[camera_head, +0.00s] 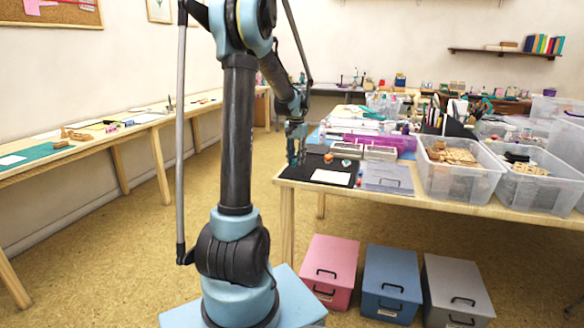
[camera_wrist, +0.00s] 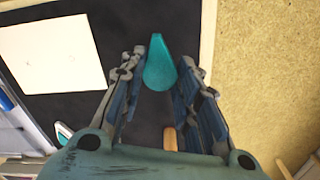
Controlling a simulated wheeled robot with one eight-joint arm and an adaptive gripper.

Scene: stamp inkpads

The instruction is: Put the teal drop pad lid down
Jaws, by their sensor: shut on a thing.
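The teal drop-shaped pad lid (camera_wrist: 159,66) shows in the wrist view between the fingertips of my gripper (camera_wrist: 163,72). My gripper is shut on it, with the pointed end sticking out away from the palm. Below the lid is a black mat (camera_wrist: 60,26) on the table; the gap between lid and mat is hard to judge. In the head view my gripper (camera_head: 296,152) is at the left end of the table, over or beside the black mat (camera_head: 300,172). The lid is too small to make out clearly there.
A white card (camera_wrist: 52,54) lies on the mat, left of the lid. A wooden handle-like piece (camera_wrist: 170,138) shows between the fingers. The table edge and floor (camera_wrist: 262,60) are to the right. Clear bins (camera_head: 455,185) stand farther along the table.

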